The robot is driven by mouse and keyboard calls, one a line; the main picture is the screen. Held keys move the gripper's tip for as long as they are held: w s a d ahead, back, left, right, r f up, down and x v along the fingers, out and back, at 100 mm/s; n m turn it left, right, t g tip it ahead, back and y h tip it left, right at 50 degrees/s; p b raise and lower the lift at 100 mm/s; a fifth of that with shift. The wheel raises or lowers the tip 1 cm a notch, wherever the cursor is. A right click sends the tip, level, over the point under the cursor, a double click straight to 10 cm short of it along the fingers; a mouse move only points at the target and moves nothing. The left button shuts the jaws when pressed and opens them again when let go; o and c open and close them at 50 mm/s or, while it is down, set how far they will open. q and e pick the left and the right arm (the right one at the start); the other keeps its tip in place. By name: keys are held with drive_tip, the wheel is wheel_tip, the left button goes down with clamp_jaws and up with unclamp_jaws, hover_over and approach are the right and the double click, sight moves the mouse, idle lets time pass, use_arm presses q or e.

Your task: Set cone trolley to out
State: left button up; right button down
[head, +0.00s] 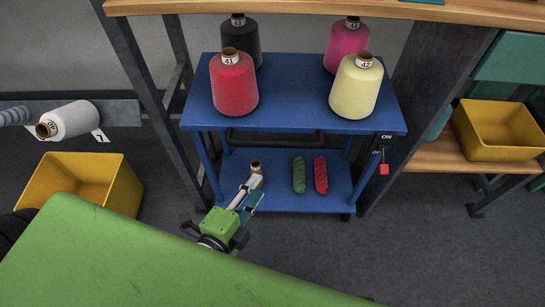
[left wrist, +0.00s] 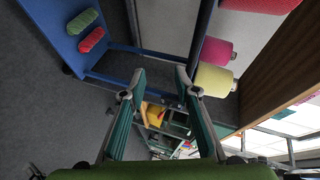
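The blue cone trolley (head: 290,122) stands between the dark legs of a wooden-topped frame, its front part showing out from under the top. Its upper shelf carries red, yellow, dark and pink cones. A dark handle bar (head: 275,139) runs across its front below the upper shelf. My left gripper (head: 259,187) is low in front of the trolley, below the handle bar and apart from it. In the left wrist view its two fingers (left wrist: 161,74) are spread with nothing between them. The trolley's lower shelf (left wrist: 66,35) is at the upper left there. My right gripper is out of view.
A red tag (head: 384,169) hangs at an ON/OFF switch on the right leg. Yellow bins (head: 85,180) stand either side. Grey floor ahead is clear.

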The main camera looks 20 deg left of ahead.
use_arm(q)
drive_tip(key=m+t+b, duration=0.1)
drive_tip(key=t, duration=0.1)
approach(275, 141)
drive_tip(key=shift+g, duration=0.3)
drive_tip(key=x, duration=1)
drive_tip(key=shift+f, duration=0.2)
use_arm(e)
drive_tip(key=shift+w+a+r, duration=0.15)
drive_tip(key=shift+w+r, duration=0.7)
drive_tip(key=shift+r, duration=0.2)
use_arm(q)
clamp_jaws()
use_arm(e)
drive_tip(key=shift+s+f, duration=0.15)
